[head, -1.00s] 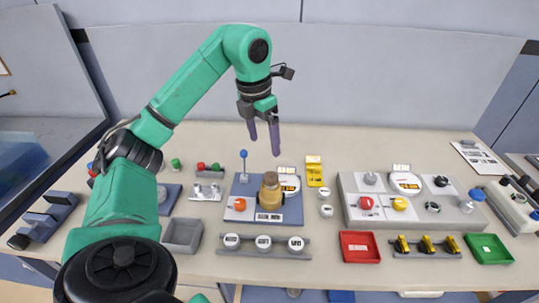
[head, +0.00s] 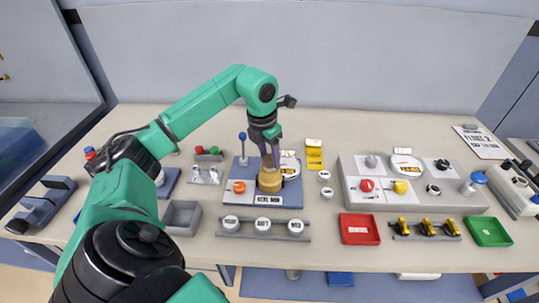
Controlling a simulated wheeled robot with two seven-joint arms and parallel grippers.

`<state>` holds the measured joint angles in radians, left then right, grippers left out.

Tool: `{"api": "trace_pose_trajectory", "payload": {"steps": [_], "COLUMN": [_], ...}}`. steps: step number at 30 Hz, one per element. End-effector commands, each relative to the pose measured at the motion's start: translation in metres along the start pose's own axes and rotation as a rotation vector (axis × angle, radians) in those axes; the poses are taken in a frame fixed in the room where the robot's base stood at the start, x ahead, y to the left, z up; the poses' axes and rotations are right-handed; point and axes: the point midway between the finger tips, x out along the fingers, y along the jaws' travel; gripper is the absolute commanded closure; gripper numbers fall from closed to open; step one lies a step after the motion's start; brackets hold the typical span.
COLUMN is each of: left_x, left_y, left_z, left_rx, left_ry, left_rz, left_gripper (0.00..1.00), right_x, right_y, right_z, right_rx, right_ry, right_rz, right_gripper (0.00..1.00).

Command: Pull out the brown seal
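The brown seal (head: 269,183) stands upright on the blue-grey board (head: 291,205), in the middle of the bench. My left gripper (head: 269,160) points down at it from above. Its two fingertips are low at the upper part of the seal and partly cover it. I cannot tell whether they touch or press on it. My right gripper is not in view.
On the same board are an orange knob (head: 239,187), a round gauge (head: 289,168) and a blue-tipped lever (head: 243,147). A grey panel (head: 412,202) with knobs stands right. In front lie a red tray (head: 360,229), a green tray (head: 488,231) and a rack of white caps (head: 263,226).

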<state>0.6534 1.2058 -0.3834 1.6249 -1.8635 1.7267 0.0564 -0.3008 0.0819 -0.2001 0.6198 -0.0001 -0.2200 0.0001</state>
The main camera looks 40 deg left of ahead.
Motion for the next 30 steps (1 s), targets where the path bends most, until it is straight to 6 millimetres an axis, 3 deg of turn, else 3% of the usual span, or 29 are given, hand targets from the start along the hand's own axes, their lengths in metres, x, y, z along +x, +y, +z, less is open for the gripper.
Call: {"api": "trace_pose_trajectory", "payload": {"steps": [1, 3, 4, 6, 30], "left_x": [0.0000, -0.0001, -0.0001, -0.0002, -0.0077], "left_y": [0.0001, 0.0001, 0.0001, 0.0001, 0.0001], "left_z": [0.0000, 0.0000, 0.0000, 0.0000, 0.0012], "left_rx": [0.000, 0.000, 0.000, 0.000, 0.000], "left_ry": [0.000, 0.000, 0.000, 0.000, 0.000], "left_rz": [0.000, 0.000, 0.000, 0.000, 0.001], "left_gripper": [0.76, 1.00, 0.55, 0.82, 0.83], "right_x": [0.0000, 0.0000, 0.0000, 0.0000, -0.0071], "right_y": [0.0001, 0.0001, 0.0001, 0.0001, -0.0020], "right_z": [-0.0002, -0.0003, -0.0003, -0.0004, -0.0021], "right_rx": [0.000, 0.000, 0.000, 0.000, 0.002], "right_ry": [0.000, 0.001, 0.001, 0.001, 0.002], "right_rz": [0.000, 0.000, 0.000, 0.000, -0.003], "right_gripper": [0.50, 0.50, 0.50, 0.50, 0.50]}}
